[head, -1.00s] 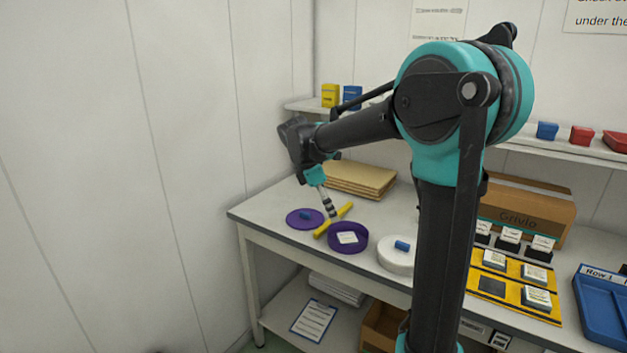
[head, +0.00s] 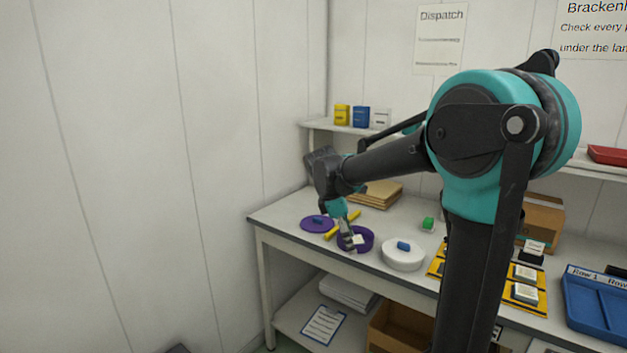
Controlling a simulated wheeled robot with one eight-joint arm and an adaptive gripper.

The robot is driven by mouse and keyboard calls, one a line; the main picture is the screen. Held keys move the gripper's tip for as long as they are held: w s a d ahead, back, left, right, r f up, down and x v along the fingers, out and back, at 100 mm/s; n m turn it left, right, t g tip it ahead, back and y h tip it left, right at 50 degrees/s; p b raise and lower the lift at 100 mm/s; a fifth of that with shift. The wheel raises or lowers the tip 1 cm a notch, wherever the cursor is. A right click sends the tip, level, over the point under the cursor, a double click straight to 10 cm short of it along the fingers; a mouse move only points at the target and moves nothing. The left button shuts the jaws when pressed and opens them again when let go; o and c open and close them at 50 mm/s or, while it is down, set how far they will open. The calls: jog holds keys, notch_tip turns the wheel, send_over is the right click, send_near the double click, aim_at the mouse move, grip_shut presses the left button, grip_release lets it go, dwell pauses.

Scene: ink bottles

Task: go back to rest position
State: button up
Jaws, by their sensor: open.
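My gripper (head: 347,240) hangs at the end of my arm, pointing down, over or just in front of the purple round container (head: 367,240) on the left part of the table. Its fingers look empty, though they are small in this view. I cannot tell whether they touch the container's rim. A white label or card shows inside the container, partly hidden by the fingers. A yellow bar (head: 343,226) lies just behind the gripper.
A white round container (head: 403,260) with a blue handle stands right of my gripper. A green item (head: 428,224), brown envelopes (head: 377,193), yellow holders (head: 524,293), a cardboard box (head: 543,216) and a blue tray (head: 590,315) are on the table (head: 275,216). A shelf runs along the wall behind.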

jog(key=s+d+f+m+t+y, duration=0.1)
jog(key=s+d+f+m+y, duration=0.1)
jog(key=s+d+f+m, duration=0.2)
jog(key=s+d+f+m+t+y, duration=0.2)
jog(key=s+d+f+m, duration=0.2)
jog(key=s+f+m, duration=0.7)
jog(key=s+m, duration=0.2)
jog(key=s, duration=0.2)
jog(key=shift+s+d+f+m, duration=0.2)
jog(key=shift+d+f+m, duration=0.1)
jog(key=shift+d+m, duration=0.1)
